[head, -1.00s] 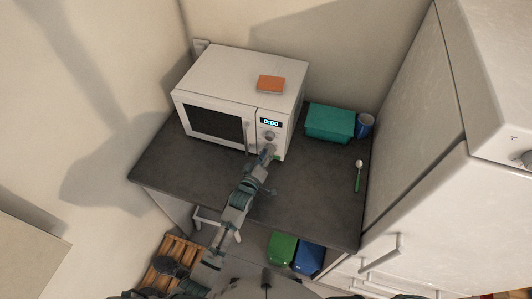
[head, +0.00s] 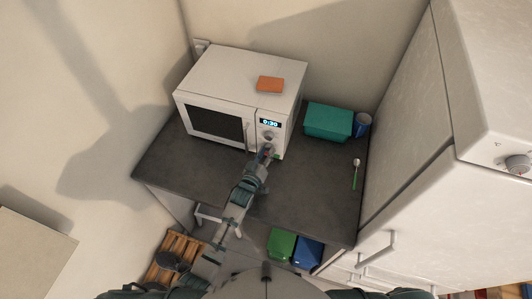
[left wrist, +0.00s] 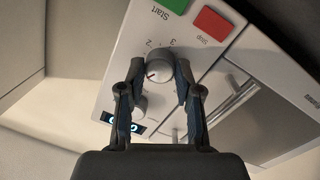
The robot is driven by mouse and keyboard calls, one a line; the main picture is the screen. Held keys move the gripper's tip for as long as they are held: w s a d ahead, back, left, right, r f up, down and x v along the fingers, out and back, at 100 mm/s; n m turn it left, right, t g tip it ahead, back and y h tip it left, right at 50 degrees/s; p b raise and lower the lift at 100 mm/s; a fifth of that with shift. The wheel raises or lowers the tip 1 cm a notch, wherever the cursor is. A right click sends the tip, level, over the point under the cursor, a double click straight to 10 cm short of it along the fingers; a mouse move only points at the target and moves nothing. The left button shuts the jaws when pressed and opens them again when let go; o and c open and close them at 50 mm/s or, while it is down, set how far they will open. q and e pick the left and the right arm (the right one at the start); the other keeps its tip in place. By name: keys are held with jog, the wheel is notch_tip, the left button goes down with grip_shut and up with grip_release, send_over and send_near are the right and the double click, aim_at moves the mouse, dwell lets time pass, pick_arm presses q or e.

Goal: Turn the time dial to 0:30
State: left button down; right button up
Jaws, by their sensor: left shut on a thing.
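The white microwave (head: 240,85) stands on the dark counter, and its lit display (head: 270,123) reads 0:30. Two round knobs sit below the display. The upper knob (head: 269,135) is free. In the left wrist view the lower knob (left wrist: 159,72), with numbers around it, is the dial between my fingers; the other knob (left wrist: 141,106) lies nearer the display (left wrist: 122,122). My left gripper (head: 268,151) is shut on the lower dial, one finger on each side, as the left wrist view also shows (left wrist: 159,80). My right gripper is not in view.
Green start (left wrist: 170,4) and red stop (left wrist: 212,23) buttons lie just past the held dial. An orange block (head: 270,84) lies on the microwave. The front counter is bare.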

pick_arm(q)
jog(key=shift+r, duration=0.1)
jog(key=c, duration=0.8)
grip_release()
jog(key=shift+w, duration=0.1)
jog(key=shift+c, duration=0.2)
jog(key=shift+o, duration=0.4)
jog(key=shift+w+d, duration=0.1)
jog(key=shift+w, duration=0.1)
jog(key=shift+s, duration=0.4)
jog(key=v, duration=1.1)
jog(key=shift+a, duration=0.2)
jog(key=shift+f, duration=0.25)
